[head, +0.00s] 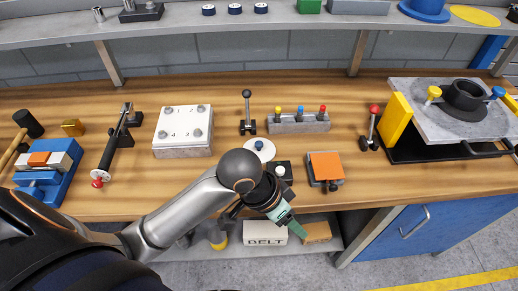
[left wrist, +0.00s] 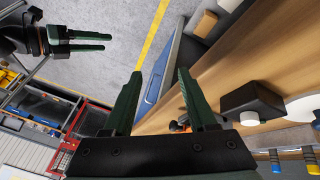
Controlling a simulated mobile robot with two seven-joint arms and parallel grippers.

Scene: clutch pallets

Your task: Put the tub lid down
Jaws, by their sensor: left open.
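A white round lid with a dark blue knob (head: 262,155) lies on the wooden bench, partly hidden behind my left arm. I take it for the tub lid, though no tub shows under it. A white disc edge, likely the same lid, shows at the right of the left wrist view (left wrist: 301,108). My left gripper (head: 294,226) is open and empty, past the bench's front edge and nearer me than the lid. Its spread green fingers show in the left wrist view (left wrist: 158,88). My right gripper (left wrist: 108,41) shows only there, its two fingers apart and empty.
A black box with a white knob (head: 281,171) stands beside the lid, near my left wrist. An orange-topped block (head: 326,165) is to its right. A knob rack (head: 298,124) and a white numbered plate (head: 183,130) stand behind. Bare bench lies right of the orange block.

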